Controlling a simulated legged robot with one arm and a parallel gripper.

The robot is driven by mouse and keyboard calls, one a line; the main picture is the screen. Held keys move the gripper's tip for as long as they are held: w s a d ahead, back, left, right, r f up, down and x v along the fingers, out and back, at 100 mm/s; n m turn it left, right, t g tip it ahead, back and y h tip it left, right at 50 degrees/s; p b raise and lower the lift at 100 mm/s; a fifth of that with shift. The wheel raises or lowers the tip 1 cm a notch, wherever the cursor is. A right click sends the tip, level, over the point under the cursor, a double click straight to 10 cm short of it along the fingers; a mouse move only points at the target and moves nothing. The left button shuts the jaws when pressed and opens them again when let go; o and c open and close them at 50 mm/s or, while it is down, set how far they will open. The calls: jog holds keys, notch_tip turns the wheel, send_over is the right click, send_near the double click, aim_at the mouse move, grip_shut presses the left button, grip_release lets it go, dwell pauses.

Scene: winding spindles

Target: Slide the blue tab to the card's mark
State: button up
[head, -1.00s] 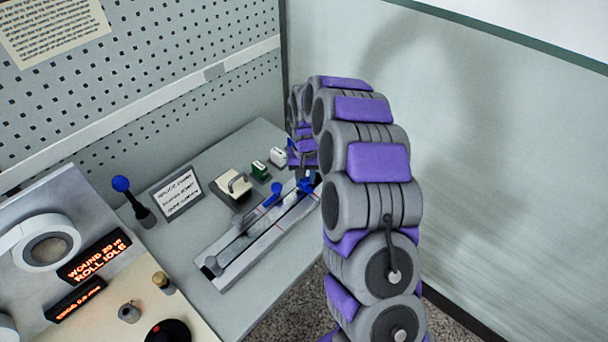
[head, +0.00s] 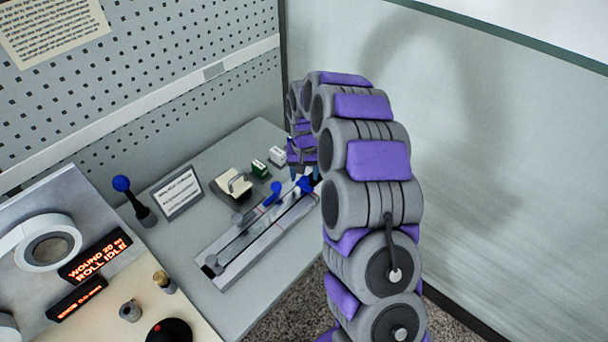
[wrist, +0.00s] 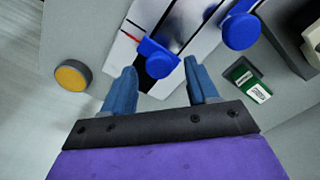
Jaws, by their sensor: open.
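A long grey slide panel (head: 222,280) with two parallel slots lies on the bench in the head view. A blue tab (head: 306,186) stands at the far end of its near slot, and it also shows in the wrist view (wrist: 158,58). A second blue knob (head: 275,190) sits on the other slot, at upper right in the wrist view (wrist: 240,30). My gripper (head: 304,174) is open, its blue fingers (wrist: 160,72) on either side of the near tab, with visible gaps. A red mark (wrist: 129,36) lies beside the slot. A card (head: 179,193) stands behind, its writing unreadable.
A blue-balled lever (head: 122,185), a cream-topped switch block (head: 234,184), a green block (head: 260,169) and a white block (head: 277,156) stand behind the panel. A yellow round button (wrist: 73,75) shows in the wrist view. A wall is close on the right.

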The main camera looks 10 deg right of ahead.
aim_at(304, 179)
notch_tip(304, 179, up, 16)
jog(key=p, duration=0.2)
jog(key=shift+p, duration=0.35)
jog(key=s+a+r+n, duration=0.1)
jog(key=s+r, duration=0.3)
jog(key=s, duration=0.6)
jog(key=s+r+n, duration=0.1)
jog(key=s+r, duration=0.2)
jog(key=s, duration=0.7)
jog(key=s+d+f+g, duration=0.1)
jog(key=s+f, duration=0.1)
jog(key=s, duration=2.1)
jog(key=shift+f+g, duration=0.2)
jog(key=shift+g, duration=0.2)
jog(key=shift+o, duration=0.2)
jog(key=shift+d, duration=0.1)
dwell(0.8)
